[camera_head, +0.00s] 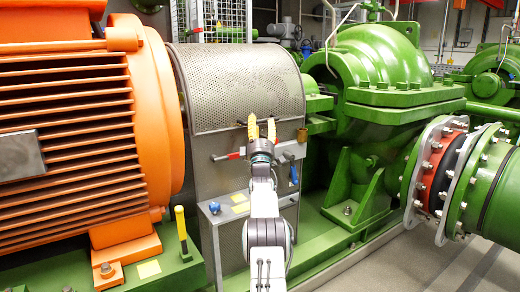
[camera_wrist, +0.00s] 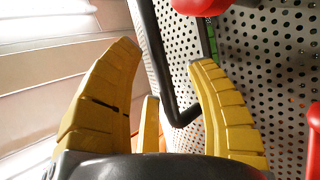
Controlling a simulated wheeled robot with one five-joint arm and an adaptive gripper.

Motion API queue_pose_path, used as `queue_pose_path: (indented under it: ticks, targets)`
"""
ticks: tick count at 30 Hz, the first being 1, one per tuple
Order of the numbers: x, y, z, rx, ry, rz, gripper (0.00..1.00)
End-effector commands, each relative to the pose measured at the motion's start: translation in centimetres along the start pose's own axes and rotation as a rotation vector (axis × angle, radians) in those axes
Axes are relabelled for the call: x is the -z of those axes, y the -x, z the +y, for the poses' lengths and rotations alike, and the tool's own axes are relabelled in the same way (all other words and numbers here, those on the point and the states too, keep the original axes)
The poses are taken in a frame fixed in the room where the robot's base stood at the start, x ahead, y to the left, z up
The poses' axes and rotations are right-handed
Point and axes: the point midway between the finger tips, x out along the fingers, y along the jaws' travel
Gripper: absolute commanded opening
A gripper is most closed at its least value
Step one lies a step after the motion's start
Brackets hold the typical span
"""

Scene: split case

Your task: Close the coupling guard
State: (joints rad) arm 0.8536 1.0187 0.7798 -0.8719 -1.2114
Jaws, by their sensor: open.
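The coupling guard (camera_head: 235,85) is a grey perforated, curved metal cover between the orange motor and the green pump. It is over the grey lower panel (camera_head: 225,180); I cannot tell whether it is fully seated. My gripper (camera_head: 262,127) is open in front of the guard's lower front edge, its yellow fingers pointing up. In the wrist view, my gripper (camera_wrist: 165,55) has its fingers spread, with a bent black handle bar (camera_wrist: 154,60) between them. I see no clear grip on the bar. Perforated sheet (camera_wrist: 285,70) fills the wrist view's right side. In the head view, my fingers partly hide the handle.
A red-handled lever (camera_head: 230,156) and a blue-handled lever (camera_head: 293,173) are on the lower panel. A brass-coloured fitting (camera_head: 302,135) is at the right. A yellow-handled lever (camera_head: 181,222) stands near the orange motor (camera_head: 70,130). The green pump (camera_head: 380,80) bounds the right side. Grey floor (camera_head: 420,265) is clear at lower right.

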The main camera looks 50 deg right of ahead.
Motion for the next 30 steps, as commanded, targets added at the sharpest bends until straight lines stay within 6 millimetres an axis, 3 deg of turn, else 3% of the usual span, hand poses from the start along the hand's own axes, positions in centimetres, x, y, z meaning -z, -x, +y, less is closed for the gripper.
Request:
queue_pose_path:
  ticks: [30]
  targets:
    - [0.1, 9.3, -0.1, 0.004, -0.001, 0.0, 0.5]
